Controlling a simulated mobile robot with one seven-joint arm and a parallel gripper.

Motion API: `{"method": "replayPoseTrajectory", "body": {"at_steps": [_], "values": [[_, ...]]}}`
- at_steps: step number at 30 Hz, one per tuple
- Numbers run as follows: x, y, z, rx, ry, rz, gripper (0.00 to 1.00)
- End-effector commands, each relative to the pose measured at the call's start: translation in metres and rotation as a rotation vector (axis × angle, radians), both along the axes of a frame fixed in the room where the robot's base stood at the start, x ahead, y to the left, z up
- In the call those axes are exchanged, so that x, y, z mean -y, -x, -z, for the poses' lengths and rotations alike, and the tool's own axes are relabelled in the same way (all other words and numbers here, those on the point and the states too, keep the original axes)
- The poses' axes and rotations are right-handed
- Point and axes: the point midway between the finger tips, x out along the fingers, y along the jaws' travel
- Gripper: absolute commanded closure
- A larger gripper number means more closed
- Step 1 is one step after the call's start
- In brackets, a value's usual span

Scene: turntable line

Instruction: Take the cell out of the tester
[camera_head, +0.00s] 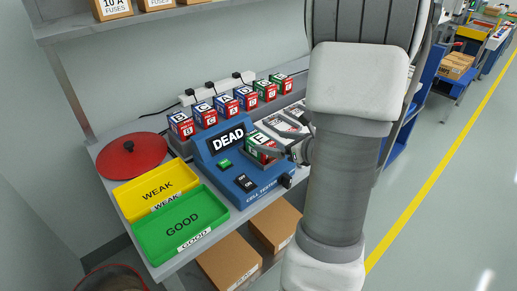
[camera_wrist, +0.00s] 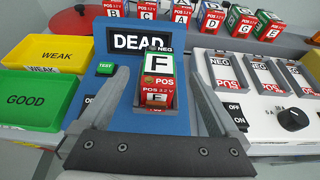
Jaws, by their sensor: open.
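The blue cell tester (camera_head: 218,165) stands on the bench and its display (camera_head: 227,138) reads DEAD. A green, white and red cell marked F (camera_wrist: 158,80) sits in the tester, with its NEG end toward the display and its POS 3.2 V end toward me. The cell (camera_head: 261,147) is partly hidden by my gripper in the head view. My gripper (camera_wrist: 163,110) is open, with one finger on each side of the cell and gaps showing between. I cannot tell how far down the fingertips reach. A green TEST button (camera_wrist: 105,68) is left of the cell.
A yellow WEAK tray (camera_head: 140,187), a green GOOD tray (camera_head: 205,205) and a round red lid (camera_head: 130,150) are at the left. Several lettered cells (camera_head: 226,106) stand in a row behind. A device with empty white slots (camera_wrist: 235,72) is at the right.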

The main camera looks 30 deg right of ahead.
Motion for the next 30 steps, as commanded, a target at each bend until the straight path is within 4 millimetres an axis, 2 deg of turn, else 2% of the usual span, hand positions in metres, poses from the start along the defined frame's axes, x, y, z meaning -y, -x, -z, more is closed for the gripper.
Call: {"method": "replayPoseTrajectory", "body": {"at_steps": [1,6,13,21,30], "values": [[-0.003,-0.011,0.006,0.000,0.000,-0.006,0.03],[-0.006,-0.035,0.016,0.000,0.000,-0.004,0.03],[-0.007,-0.049,0.022,0.000,0.001,-0.003,0.03],[-0.013,-0.084,0.038,0.000,0.002,-0.005,0.03],[-0.014,-0.090,0.039,0.001,0.002,-0.002,0.03]]}}
